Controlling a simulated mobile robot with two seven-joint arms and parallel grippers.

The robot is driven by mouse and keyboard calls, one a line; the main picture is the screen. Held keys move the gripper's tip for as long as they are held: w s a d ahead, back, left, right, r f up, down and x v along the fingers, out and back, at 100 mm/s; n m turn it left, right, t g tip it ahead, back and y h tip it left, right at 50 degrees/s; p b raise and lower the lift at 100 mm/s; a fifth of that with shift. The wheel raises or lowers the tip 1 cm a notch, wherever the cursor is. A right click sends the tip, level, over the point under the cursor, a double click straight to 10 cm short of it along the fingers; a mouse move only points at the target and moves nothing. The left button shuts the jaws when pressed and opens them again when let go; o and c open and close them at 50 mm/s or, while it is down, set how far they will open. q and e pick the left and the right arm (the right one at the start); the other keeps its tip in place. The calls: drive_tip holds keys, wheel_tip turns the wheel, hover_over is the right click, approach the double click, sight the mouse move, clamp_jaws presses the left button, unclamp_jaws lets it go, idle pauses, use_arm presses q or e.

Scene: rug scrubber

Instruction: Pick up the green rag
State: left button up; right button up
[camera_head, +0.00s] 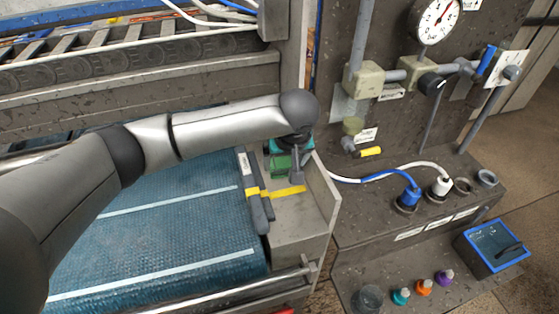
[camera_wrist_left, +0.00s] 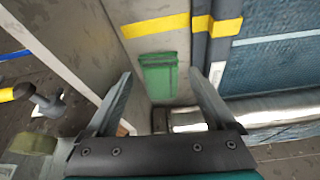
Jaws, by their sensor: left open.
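The green rag (camera_head: 281,164) lies on the grey ledge (camera_head: 292,222) at the right side of the blue belt, partly hidden by my left gripper in the head view. In the left wrist view the green rag (camera_wrist_left: 158,78) is a small folded-looking rectangle, lying below a yellow strip. My left gripper (camera_head: 294,168) hangs over the rag. Its fingers are spread wide and empty, and the rag shows between their tips in the wrist view. I cannot tell the height left between the tips and the rag. My right gripper is not in view.
A dark bar with a yellow band (camera_head: 258,204) runs along the belt edge beside the ledge. A raised metal wall (camera_head: 327,190) borders the ledge on the right. Beyond it stand a panel with a gauge (camera_head: 435,20), hoses, a blue tray (camera_head: 491,246) and small coloured knobs.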

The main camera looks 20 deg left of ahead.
sight(283, 170)
use_arm(q)
drive_tip(key=b+x, duration=0.1)
drive_tip(key=x, duration=0.4)
drive_tip(key=shift+w, duration=0.15)
drive_tip(key=c, duration=1)
